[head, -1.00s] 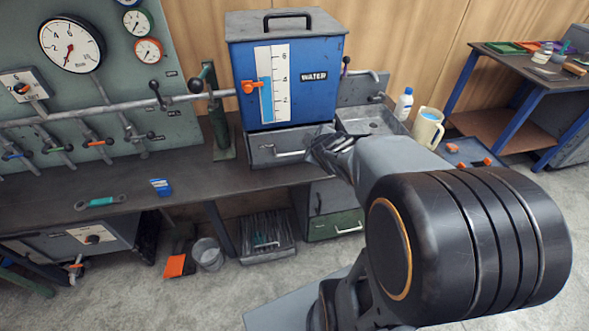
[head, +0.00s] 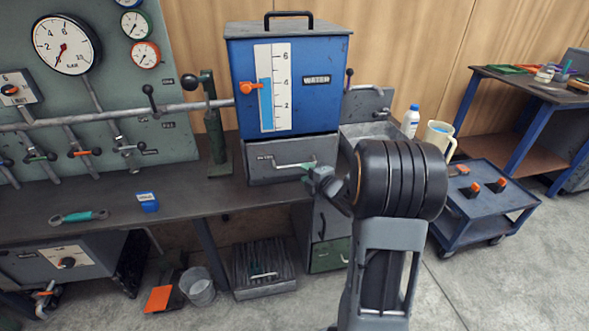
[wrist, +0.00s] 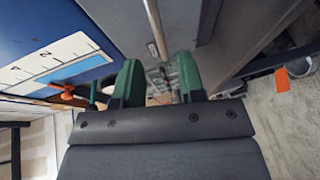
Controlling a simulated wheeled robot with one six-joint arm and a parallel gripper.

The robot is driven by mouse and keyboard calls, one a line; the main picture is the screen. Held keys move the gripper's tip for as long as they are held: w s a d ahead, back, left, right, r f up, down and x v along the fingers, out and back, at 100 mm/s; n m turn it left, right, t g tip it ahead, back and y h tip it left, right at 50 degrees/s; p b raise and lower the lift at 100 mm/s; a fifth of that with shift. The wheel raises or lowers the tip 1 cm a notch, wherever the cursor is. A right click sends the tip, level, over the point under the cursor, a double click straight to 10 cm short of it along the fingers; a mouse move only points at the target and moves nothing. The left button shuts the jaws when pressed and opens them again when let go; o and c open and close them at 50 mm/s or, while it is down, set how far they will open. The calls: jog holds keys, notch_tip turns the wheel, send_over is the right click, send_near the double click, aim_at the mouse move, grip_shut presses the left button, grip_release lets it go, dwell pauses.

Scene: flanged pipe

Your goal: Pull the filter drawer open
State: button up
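The filter drawer (head: 262,173) is a grey box front directly under the blue water tank (head: 328,105), and it looks closed. Its pale bar handle (head: 290,165) runs across the front. My gripper (head: 313,178) is just in front of the drawer, near the right end of the handle. In the wrist view the green fingers of my gripper (wrist: 160,65) are apart. The handle (wrist: 154,28) shows as a bar beyond the fingertips, in line with the gap between them. I cannot see contact.
The dark workbench (head: 110,205) holds a wrench (head: 78,217) and a blue box (head: 148,202) to the left. A pump lever (head: 213,125) stands left of the tank. At right are a white bottle (head: 411,121), a jug (head: 437,137) and a low blue cart (head: 490,205).

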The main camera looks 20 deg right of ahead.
aim_at(295, 166)
jog(key=shift+b+x, duration=0.4)
jog(key=shift+x, duration=3.2)
grip_shut()
